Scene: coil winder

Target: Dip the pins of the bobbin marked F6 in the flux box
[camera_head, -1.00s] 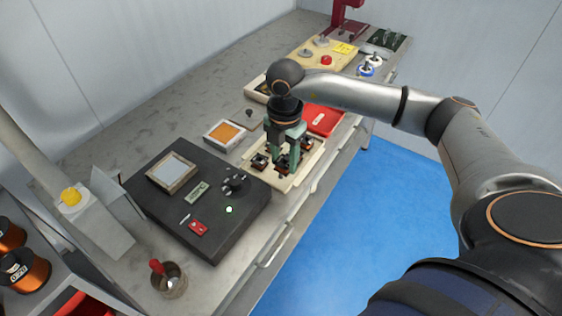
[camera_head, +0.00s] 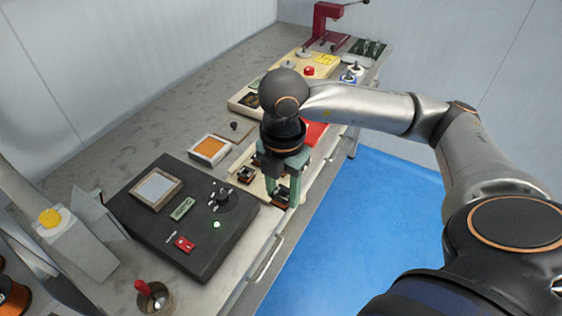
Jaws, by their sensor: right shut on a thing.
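My right gripper (camera_head: 282,180) is over the cream tray (camera_head: 235,179). It points down and is shut on a small dark brown bobbin (camera_head: 281,198), whose marking I cannot read. The gripper hides part of the tray. Another dark bobbin (camera_head: 246,174) sits in the tray to the left of the gripper. A white-rimmed box with an orange fill (camera_head: 209,149), which looks like the flux box, stands left of and beyond the tray, apart from the gripper. My left gripper does not show.
A black winder unit (camera_head: 205,263) with a lit green button stands at the left front. A pot with a red-handled tool (camera_head: 154,298) is in front of it. A red bin (camera_head: 313,133) lies behind the gripper. A red press (camera_head: 322,22) stands at the far end.

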